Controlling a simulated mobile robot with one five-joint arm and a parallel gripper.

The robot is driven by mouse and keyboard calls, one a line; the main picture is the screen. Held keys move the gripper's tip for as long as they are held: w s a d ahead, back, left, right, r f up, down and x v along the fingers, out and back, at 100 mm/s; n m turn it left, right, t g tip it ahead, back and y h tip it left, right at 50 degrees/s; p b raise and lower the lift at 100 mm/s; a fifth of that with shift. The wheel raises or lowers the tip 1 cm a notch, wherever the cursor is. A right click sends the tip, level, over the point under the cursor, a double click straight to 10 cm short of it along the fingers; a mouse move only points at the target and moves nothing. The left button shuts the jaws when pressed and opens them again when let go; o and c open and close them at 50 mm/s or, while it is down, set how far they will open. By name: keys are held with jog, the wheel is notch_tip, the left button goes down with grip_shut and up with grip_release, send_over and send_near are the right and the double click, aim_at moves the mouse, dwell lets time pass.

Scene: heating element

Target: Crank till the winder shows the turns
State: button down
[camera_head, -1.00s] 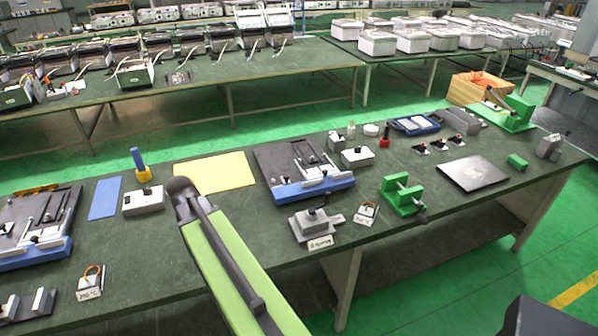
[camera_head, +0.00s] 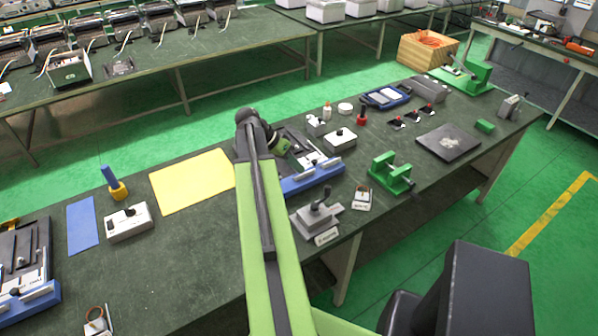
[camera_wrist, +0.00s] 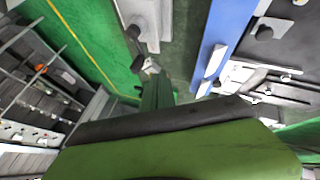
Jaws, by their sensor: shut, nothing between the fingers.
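A grey block device with an upright black handle (camera_head: 315,212) stands near the table's front edge. A small white card (camera_head: 326,237) is at its front; its writing is too small to read now, though in the earlier frame it seemed to end in "turns". A green frame device with a dark handle at its front (camera_head: 390,173) stands to its right. My gripper (camera_head: 298,160) is over the blue-edged board, behind the grey device and touching neither device. It looks shut and empty; its fingertips are small and partly hidden. The wrist view shows a grey block with a black knob (camera_wrist: 133,32).
The blue-edged board (camera_head: 312,178) lies behind the grey device. A small white tag holder (camera_head: 362,198) stands between the two devices. A dark plate (camera_head: 448,142) lies right of the green frame. The yellow sheet (camera_head: 190,181) at left is bare.

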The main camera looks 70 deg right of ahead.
jog(key=s+f+b, duration=0.4)
jog(key=s+f, duration=0.2)
jog(key=s, duration=0.1)
jog(key=shift+s+d+b, duration=0.25)
jog(key=shift+d+b, duration=0.05)
jog(key=shift+d, duration=0.1)
jog(key=shift+a+m, duration=0.1)
jog(key=shift+m, duration=0.2)
jog(key=shift+y, duration=0.3)
